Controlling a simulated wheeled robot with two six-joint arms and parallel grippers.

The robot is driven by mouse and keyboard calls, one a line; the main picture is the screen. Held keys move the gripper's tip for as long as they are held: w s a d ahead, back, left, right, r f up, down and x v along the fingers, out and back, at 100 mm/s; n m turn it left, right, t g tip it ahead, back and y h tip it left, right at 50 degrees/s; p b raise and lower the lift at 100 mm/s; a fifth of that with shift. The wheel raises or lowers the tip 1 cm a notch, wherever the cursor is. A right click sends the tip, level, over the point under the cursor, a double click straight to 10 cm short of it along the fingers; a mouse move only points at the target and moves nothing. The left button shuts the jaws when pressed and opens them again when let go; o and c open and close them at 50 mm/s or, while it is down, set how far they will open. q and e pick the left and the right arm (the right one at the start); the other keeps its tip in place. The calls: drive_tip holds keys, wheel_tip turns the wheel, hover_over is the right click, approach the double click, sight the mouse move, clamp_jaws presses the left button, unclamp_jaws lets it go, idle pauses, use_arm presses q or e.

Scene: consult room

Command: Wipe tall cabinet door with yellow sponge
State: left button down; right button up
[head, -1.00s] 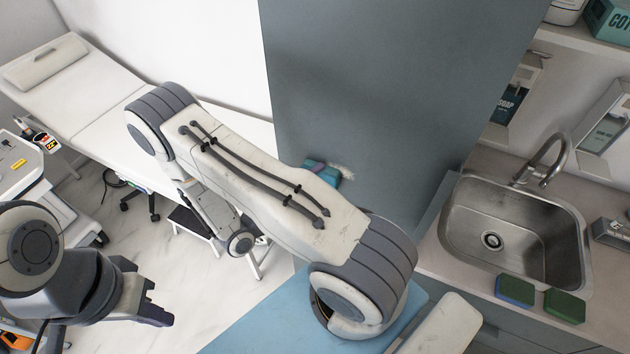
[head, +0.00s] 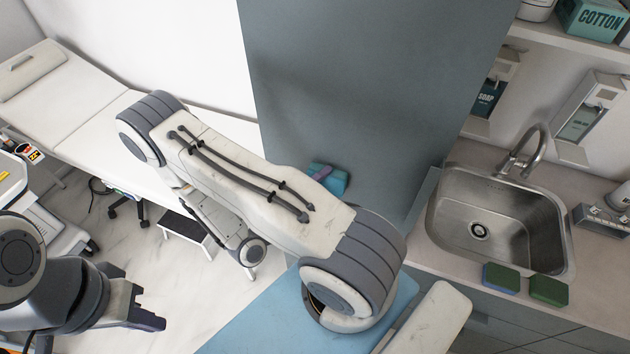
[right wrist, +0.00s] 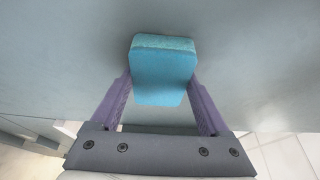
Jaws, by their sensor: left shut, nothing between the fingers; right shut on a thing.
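The tall cabinet (head: 370,90) shows a broad grey-blue door in the middle of the head view. A blue sponge with a teal face (head: 329,179) is against or very near this door. My right gripper (right wrist: 163,88) is shut on the sponge (right wrist: 165,72), its purple fingers on either side, and the sponge's teal edge faces the door surface. In the head view my right arm hides most of that gripper. My left gripper (head: 150,320) is shut and empty at the lower left, away from the cabinet. No yellow sponge is in view.
Right of the cabinet is a counter with a steel sink (head: 480,225). A blue-and-green sponge (head: 502,278) and a green sponge (head: 549,290) lie at its front edge. An examination couch (head: 75,105) stands at the left, a step stool (head: 187,228) beside it.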

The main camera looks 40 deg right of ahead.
sight(337, 188)
drive_tip(key=shift+s+d, duration=0.4)
drive_tip(key=shift+s, duration=0.6)
drive_tip(key=shift+s+d, duration=0.4)
drive_tip(key=shift+s, duration=0.55)
drive_tip(key=shift+s+d, duration=0.4)
drive_tip(key=shift+s, duration=0.6)
drive_tip(key=shift+w+d, duration=0.1)
drive_tip(key=shift+w+a, duration=0.25)
drive_tip(key=shift+w, duration=0.35)
drive_tip(key=shift+w+a, duration=0.2)
drive_tip(key=shift+w, duration=0.4)
drive_tip(key=shift+w+a, duration=0.2)
drive_tip(key=shift+w, duration=0.5)
drive_tip(key=shift+c, duration=0.6)
drive_tip(key=w+a, duration=0.3)
drive_tip(key=w, duration=0.3)
drive_tip(key=shift+w, duration=0.4)
drive_tip(key=shift+a, duration=0.15)
drive_tip(key=shift+s+a+p, duration=0.15)
drive_tip(key=shift+s+a, duration=0.25)
drive_tip(key=shift+a, duration=0.5)
drive_tip(key=shift+s+a+p, duration=0.15)
drive_tip(key=shift+s+a, duration=0.3)
drive_tip(key=shift+a, duration=0.45)
drive_tip(key=shift+s+a+p, duration=0.15)
drive_tip(key=shift+s+a, duration=0.25)
drive_tip(key=shift+a, duration=0.5)
